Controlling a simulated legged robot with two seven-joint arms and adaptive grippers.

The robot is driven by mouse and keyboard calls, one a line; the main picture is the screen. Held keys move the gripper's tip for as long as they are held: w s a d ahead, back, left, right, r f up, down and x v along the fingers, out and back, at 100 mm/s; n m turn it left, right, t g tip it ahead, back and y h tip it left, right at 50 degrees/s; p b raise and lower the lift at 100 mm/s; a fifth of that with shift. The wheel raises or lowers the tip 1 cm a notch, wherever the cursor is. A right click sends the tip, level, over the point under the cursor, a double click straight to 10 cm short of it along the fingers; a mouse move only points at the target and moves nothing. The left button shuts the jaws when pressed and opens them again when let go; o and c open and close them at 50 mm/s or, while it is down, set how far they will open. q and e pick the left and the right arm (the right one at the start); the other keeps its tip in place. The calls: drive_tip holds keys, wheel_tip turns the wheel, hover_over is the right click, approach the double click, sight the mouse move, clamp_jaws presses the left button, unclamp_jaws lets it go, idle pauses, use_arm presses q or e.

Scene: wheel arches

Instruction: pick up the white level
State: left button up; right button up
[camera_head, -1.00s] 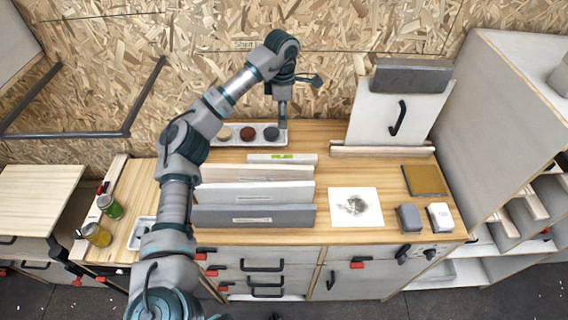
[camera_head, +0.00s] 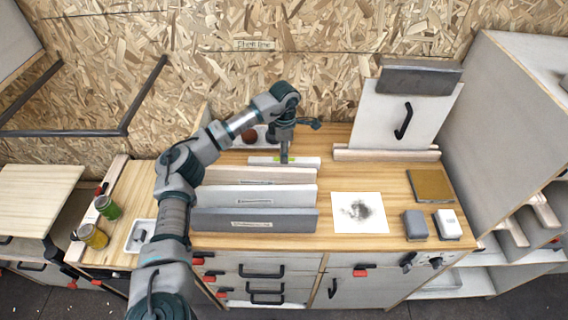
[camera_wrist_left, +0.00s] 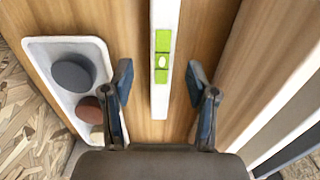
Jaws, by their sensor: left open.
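The white level (camera_head: 301,162) lies on the wooden worktop behind the upright boards. It has a bright green vial section. In the left wrist view the level (camera_wrist_left: 163,98) runs lengthwise between the open fingers, its near end close to them. My left gripper (camera_head: 285,158) points down over the level and hides part of it. The fingers of this left gripper (camera_wrist_left: 160,85) stand apart on either side of the level, with nothing held. I cannot tell the exact height above it. My right gripper is not in view.
A white tray (camera_wrist_left: 45,47) with round dark, brown and pale pieces lies beside the level. Several upright boards (camera_head: 255,218) stand in front of it. A speckled white sheet (camera_head: 376,222), two small blocks and a brown pad lie to the right. A chipboard wall (camera_head: 330,60) stands behind.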

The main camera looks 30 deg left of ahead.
use_arm(q)
wheel_tip(320, 180, down, 4)
drive_tip(key=shift+s+f, duration=0.1)
drive_tip(key=shift+s, duration=0.05)
drive_tip(key=shift+f, duration=0.3)
drive_tip(key=shift+r, duration=0.1)
drive_tip(key=c, duration=1.1)
clamp_jaws()
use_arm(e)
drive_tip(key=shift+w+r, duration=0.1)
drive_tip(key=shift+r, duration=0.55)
